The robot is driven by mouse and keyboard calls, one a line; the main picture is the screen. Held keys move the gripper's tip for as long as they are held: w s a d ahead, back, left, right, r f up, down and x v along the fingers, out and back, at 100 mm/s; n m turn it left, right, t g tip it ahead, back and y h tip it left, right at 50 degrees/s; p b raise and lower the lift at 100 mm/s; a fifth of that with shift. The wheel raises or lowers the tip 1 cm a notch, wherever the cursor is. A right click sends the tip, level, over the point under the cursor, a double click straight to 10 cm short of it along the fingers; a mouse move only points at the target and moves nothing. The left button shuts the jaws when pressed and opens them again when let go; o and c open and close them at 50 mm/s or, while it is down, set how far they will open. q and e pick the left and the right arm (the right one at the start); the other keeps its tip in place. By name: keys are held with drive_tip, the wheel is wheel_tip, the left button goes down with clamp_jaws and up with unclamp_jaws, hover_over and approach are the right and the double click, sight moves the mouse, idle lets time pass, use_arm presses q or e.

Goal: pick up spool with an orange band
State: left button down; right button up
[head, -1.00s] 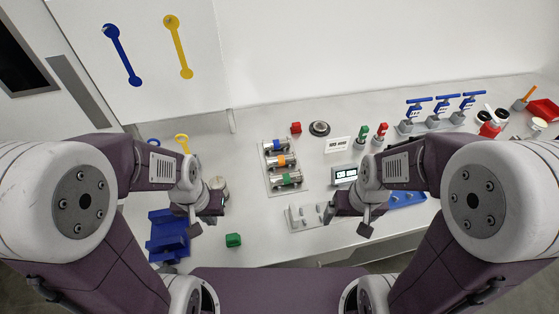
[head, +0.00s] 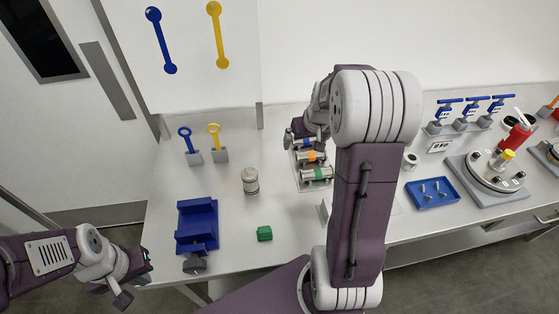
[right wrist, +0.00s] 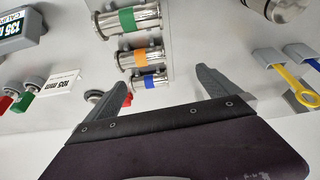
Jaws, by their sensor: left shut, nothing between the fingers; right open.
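The spool with an orange band (head: 312,157) is a silver cylinder lying between a green-banded spool (head: 316,174) and a blue-banded spool (head: 306,143) on a light plate. It also shows in the right wrist view (right wrist: 143,57), in the middle of the three. My right gripper (head: 297,133) is open and empty near the spools' far end; in its wrist view its fingers (right wrist: 160,85) spread at the blue-banded spool's side of the row, apart from the orange one. My left gripper (head: 138,278) is shut and empty off the table's front left edge.
Blue and yellow tools (head: 215,140) stand at the back left. A blue tray (head: 433,192) lies to the right. Bare table surrounds the jar.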

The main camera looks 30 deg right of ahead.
sight(311, 152)
drive_tip(key=shift+m, duration=0.4)
drive_tip(key=d+f, duration=0.1)
drive_tip(key=f, duration=0.1)
drive_tip(key=d+f, duration=0.2)
drive_tip(key=shift+s+d+f, duration=0.15)
drive_tip(key=shift+s+f, duration=0.05)
drive_tip(key=shift+f, duration=0.05)
drive_tip(key=x, duration=0.6)
drive_tip(key=shift+w+d+r, duration=0.15)
drive_tip(key=shift+w+d, duration=0.05)
drive_tip(key=shift+d, duration=0.1)
drive_tip(key=shift+r, duration=0.1)
drive_tip(key=c, duration=1.3)
